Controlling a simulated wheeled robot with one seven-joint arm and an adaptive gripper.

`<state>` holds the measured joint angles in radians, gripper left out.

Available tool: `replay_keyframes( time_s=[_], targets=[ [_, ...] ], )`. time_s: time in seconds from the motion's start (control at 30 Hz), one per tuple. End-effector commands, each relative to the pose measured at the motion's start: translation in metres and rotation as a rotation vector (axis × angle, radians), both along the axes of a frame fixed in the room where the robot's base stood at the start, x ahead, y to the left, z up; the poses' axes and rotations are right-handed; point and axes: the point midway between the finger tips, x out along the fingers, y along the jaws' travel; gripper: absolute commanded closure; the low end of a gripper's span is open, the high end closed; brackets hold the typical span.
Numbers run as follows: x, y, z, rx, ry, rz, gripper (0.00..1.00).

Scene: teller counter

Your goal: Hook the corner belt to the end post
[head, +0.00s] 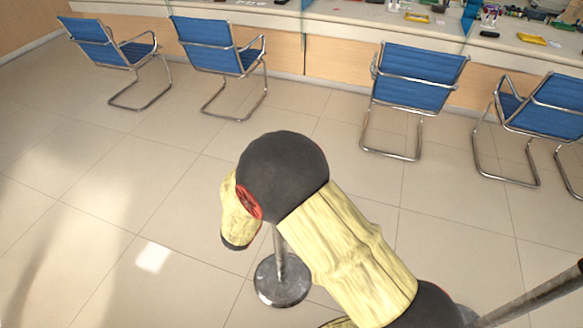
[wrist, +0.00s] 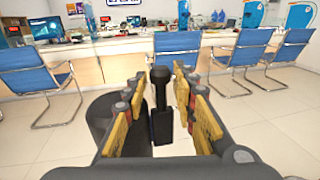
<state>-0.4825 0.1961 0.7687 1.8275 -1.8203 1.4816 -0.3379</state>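My gripper (wrist: 164,76) shows in the wrist view, its yellow-padded fingers spread apart. A black upright piece (wrist: 161,95), with a wider cap and a boxy lower part, stands between the fingers. Narrow gaps seem to show on both sides of it. I cannot tell whether it is a post head or a belt end. In the head view a metal post (head: 280,250) on a round base (head: 282,283) stands behind my arm, its top hidden. Another post (head: 535,295) slants at the lower right, its top out of frame. My gripper is hidden in the head view. No stretched belt is clear.
Blue chairs (head: 418,80) with metal frames stand along the teller counter (head: 340,20). Another chair (head: 205,45) is at the upper left. The tiled floor (head: 110,190) at the left is clear.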

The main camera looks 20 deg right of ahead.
Motion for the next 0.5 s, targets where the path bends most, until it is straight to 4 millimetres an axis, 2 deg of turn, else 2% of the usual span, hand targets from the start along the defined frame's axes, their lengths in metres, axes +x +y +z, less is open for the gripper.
replay_keyframes(
  time_s=[0.17, 0.5],
  targets=[
    [-0.0001, 0.0000, 0.0002, 0.000, 0.000, 0.000, 0.73],
    [-0.0003, 0.0000, 0.0000, 0.000, 0.000, -0.001, 0.93]
  ],
)
